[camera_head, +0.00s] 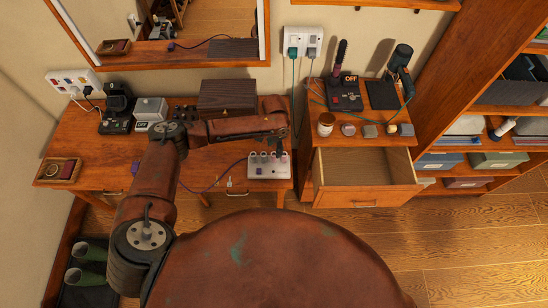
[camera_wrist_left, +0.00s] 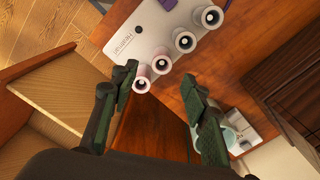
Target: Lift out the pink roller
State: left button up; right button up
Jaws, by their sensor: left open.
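The white roller holder (camera_head: 268,172) sits at the right front of the wooden desk, with several rollers standing in it. It also shows in the left wrist view (camera_wrist_left: 125,30). The end roller there, with a pale pinkish side (camera_wrist_left: 141,83), looks like the pink roller; it is upright in the holder. My left gripper (camera_head: 281,146) is above the holder's right end. In the left wrist view its fingers (camera_wrist_left: 160,82) are spread apart, with the pinkish roller close to the left fingertip and nothing held. My right gripper is out of view.
A dark wooden box (camera_head: 228,98) stands behind my left forearm on the desk. A cabinet with an open, empty drawer (camera_head: 362,170) is to the right, with several small items on top. A purple cord (camera_head: 212,184) runs left from the holder.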

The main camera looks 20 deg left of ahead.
aim_at(274, 156)
pick_arm(q)
notch_tip(274, 156, down, 8)
jog(key=shift+a+r+p, duration=0.15)
jog(key=shift+r+p, duration=0.05)
jog(key=shift+p, duration=0.15)
grip_shut()
dwell(0.5)
